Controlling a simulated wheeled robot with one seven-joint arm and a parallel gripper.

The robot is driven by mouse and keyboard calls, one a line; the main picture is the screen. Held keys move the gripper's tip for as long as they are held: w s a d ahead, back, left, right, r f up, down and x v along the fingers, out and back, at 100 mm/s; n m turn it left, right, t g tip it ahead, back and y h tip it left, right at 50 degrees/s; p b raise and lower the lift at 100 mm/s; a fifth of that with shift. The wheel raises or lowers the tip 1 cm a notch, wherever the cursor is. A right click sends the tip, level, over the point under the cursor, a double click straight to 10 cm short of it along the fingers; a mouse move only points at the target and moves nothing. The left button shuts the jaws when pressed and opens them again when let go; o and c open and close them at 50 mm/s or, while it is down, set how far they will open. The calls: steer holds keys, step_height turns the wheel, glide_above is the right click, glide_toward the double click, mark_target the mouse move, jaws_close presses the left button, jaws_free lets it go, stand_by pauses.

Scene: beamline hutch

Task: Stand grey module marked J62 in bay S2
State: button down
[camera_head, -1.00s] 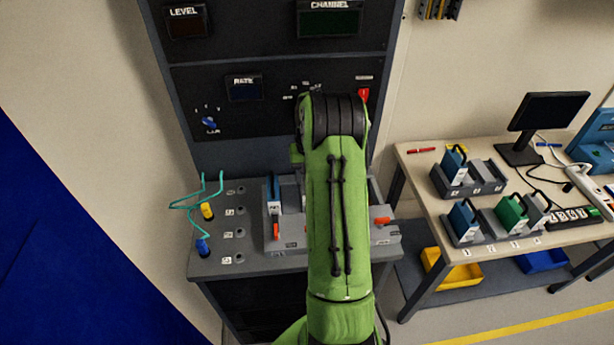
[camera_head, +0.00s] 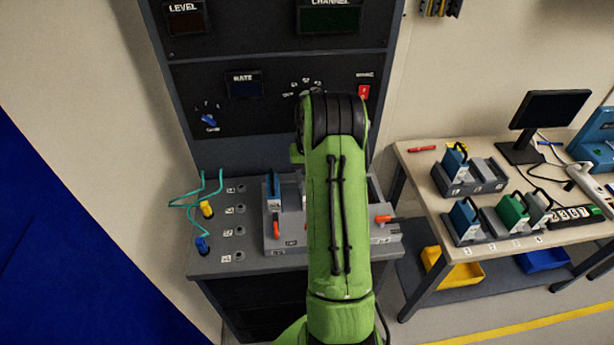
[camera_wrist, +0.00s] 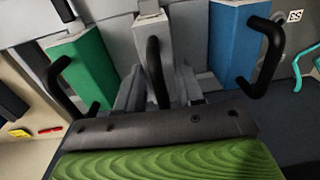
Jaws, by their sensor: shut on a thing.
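In the wrist view, my gripper (camera_wrist: 158,92) is shut on the black handle of a grey module (camera_wrist: 151,38). The module stands between a green module (camera_wrist: 80,62) on the left and a blue module (camera_wrist: 235,42) on the right. I cannot read its marking, and its lower part is hidden by my gripper. In the head view, my arm hides the gripper and grey module. The grey bay rack (camera_head: 290,243) on the console shows to the left of my arm, with the blue module (camera_head: 273,190) in its left bay. I cannot tell whether the grey module is fully seated.
An orange-red lever (camera_head: 277,230) is at the rack's left front, another (camera_head: 382,219) at its right. Yellow and blue plugs with teal cables (camera_head: 200,195) stand left of the rack. The side table (camera_head: 420,185) on the right bears more modules in holders and a monitor (camera_head: 550,110).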

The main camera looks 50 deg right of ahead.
steer(key=c, duration=0.6)
jaws_free()
steer(key=r, duration=0.5)
steer(key=r+p, duration=0.1)
steer(key=r, duration=0.9)
steer(key=shift+s+d+r+p, duration=0.25)
steer(key=shift+r+p, duration=0.1)
steer(key=shift+p, duration=0.05)
